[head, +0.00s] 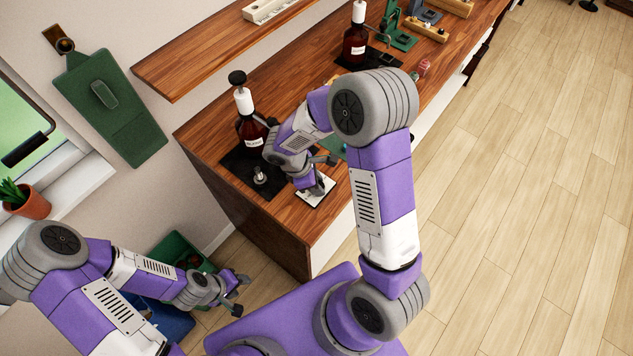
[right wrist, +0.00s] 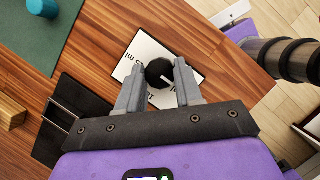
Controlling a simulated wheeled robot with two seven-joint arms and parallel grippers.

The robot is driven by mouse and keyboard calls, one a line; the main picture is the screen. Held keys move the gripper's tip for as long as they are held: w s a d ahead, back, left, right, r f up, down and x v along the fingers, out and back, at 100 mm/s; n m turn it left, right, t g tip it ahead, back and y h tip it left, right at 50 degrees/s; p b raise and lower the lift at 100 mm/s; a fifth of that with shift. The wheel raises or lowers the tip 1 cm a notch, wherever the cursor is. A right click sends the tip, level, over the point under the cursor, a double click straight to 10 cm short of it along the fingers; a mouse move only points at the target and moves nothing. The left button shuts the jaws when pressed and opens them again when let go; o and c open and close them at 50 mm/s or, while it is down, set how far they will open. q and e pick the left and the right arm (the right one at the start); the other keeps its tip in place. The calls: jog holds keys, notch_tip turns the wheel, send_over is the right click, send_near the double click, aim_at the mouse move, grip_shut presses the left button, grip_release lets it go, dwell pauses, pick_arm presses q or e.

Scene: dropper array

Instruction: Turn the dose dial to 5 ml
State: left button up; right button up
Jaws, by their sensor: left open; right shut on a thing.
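The dose dial is a round black knob (right wrist: 159,71) on a white card (right wrist: 143,50) with black "ml" markings. One marking left of the knob seems to read 5 ml; others are partly hidden by the knob and fingers. A pale mark shows at the knob's lower edge, but its exact pointing is unclear. My right gripper (right wrist: 157,84) is shut on the knob, a finger on either side. In the head view, my right gripper (head: 316,174) is low over the card (head: 318,195), hiding the knob. My left gripper (head: 239,286) is open and empty, beside the bench.
A brown bottle (head: 250,131) with a white neck and black top stands on a black mat (head: 235,161), close to my right arm. A small metal post (head: 261,174) is nearby. Another brown bottle (head: 354,46) stands farther back. A wooden shelf (head: 205,52) overhangs the bench.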

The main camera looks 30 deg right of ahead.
jog(key=o, duration=1)
jog(key=shift+r, duration=0.1)
jog(key=p+v, duration=0.1)
jog(key=v, duration=0.6)
jog(key=shift+a+r, duration=0.15)
jog(key=shift+a, duration=0.05)
